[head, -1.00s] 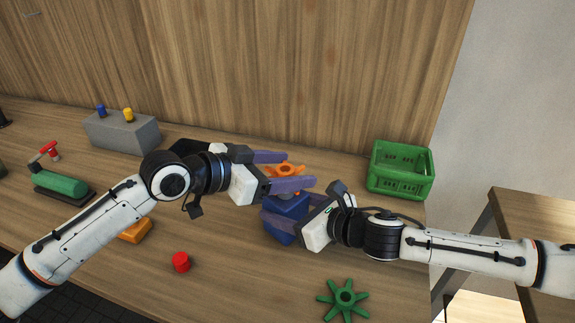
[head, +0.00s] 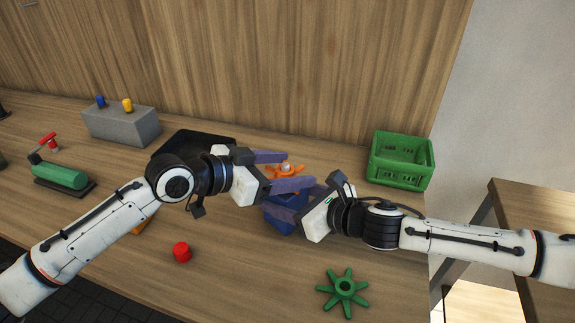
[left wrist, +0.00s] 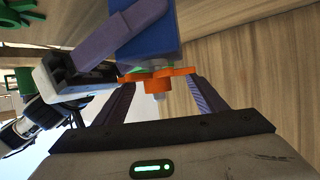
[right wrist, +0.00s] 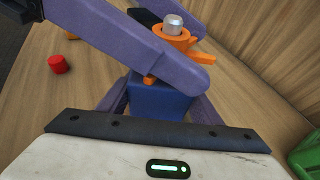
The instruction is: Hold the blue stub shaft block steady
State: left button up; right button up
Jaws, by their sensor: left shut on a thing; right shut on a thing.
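The blue stub shaft block (head: 284,224) is upright on the table, between the fingers of my right gripper (head: 292,202). It also shows in the right wrist view (right wrist: 160,102) and at the top of the left wrist view (left wrist: 148,38). Its metal shaft (right wrist: 173,24) pokes up through an orange spoked wheel (right wrist: 178,42). My left gripper (head: 299,170) is shut on that wheel, which shows between its fingers in the left wrist view (left wrist: 158,78). The wheel is close over the block; whether it rests on it I cannot tell.
A green spoked wheel (head: 344,287) and a red cylinder (head: 182,252) lie at the front. A green crate (head: 401,176) is at the back right. A black tray (head: 195,137) sits behind my left arm. A grey block with pegs (head: 120,126) and a green-bodied device (head: 62,176) are at left.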

pick_arm(q)
jog(key=shift+f, duration=0.25)
jog(key=o, duration=1.1)
jog(key=shift+f, duration=0.1)
jog(key=shift+o, duration=0.2)
jog(key=shift+a, duration=0.1)
jog(key=v, duration=1.2)
pick_arm(e)
jog(key=o, duration=1.6)
jog(key=shift+d, duration=0.1)
